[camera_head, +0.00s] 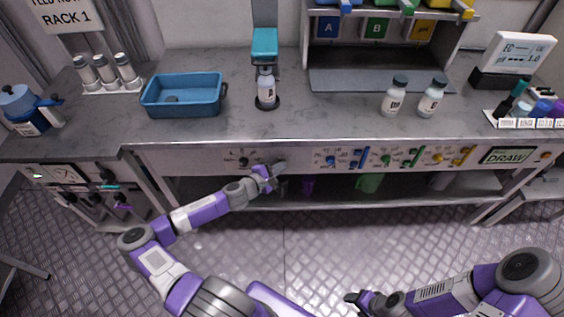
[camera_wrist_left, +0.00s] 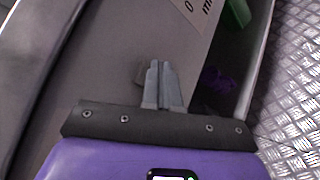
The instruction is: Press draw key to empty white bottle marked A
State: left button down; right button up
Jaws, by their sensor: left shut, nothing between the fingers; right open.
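A small white bottle (camera_head: 267,92) with a grey cap stands upright under the teal-headed dispenser (camera_head: 264,45). Two more white bottles, one on the left (camera_head: 394,97) and one on the right (camera_head: 432,98), stand on the counter. I cannot read which is marked A. My right gripper (camera_head: 352,298) is open, low over the floor.
A blue tray (camera_head: 183,111) and a white rack of several vials (camera_head: 108,88) are on the left counter. Coloured valves (camera_head: 388,160) line the panel. A scale-like display (camera_head: 518,52) stands right. The mid-counter is clear.

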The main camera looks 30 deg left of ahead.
pick_arm(q)
jog(key=shift+s, duration=0.15)
jog(key=shift+s+d, duration=0.45)
jog(key=shift+s, duration=0.2)
jog(key=s+d, duration=0.1)
jog(key=s+p, duration=0.1)
jog(key=s+d, duration=0.1)
jog(key=s, duration=0.1)
jog(key=shift+s+d, duration=0.1)
jog(key=shift+d, duration=0.2)
dwell(0.7)
